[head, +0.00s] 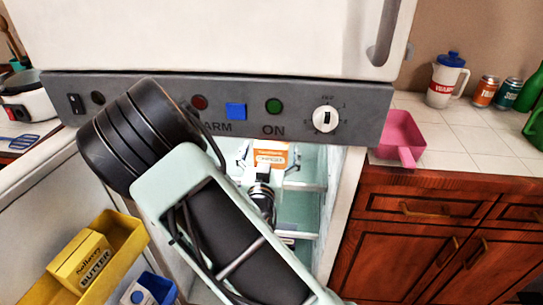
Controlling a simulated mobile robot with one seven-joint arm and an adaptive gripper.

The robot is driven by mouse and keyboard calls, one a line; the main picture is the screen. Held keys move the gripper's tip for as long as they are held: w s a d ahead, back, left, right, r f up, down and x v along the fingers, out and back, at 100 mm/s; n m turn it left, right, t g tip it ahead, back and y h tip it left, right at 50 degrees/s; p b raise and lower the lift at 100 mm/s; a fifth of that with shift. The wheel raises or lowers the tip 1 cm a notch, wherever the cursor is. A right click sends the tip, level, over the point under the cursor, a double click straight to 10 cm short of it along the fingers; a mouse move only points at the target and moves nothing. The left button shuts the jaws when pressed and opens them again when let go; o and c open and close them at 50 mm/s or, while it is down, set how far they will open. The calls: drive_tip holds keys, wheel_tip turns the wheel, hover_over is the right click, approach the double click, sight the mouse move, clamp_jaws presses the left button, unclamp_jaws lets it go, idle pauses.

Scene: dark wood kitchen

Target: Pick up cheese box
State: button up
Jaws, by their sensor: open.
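An orange and white box (271,153), which looks like the cheese box, stands on an upper shelf inside the open fridge compartment in the head view. Its printing is too small to read surely. My gripper (263,170) reaches into the compartment, just in front of the box and overlapping its lower part in the picture. The gripper is open. My forearm hides much of the compartment's left side, and I cannot tell whether the fingers touch the box.
The control panel (350,112) runs just above the opening. A yellow door bin (125,238) holds a butter box (85,262); a blue bin (163,287) is beside it. A pink pan (398,130) is on the right counter. Lower fridge shelves look mostly clear.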

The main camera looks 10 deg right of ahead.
drive_tip(key=shift+x, duration=0.8)
drive_tip(key=shift+c, duration=0.7)
drive_tip(key=c, duration=1.3)
drive_tip(key=shift+a+r, duration=0.1)
drive_tip(key=shift+r, duration=0.1)
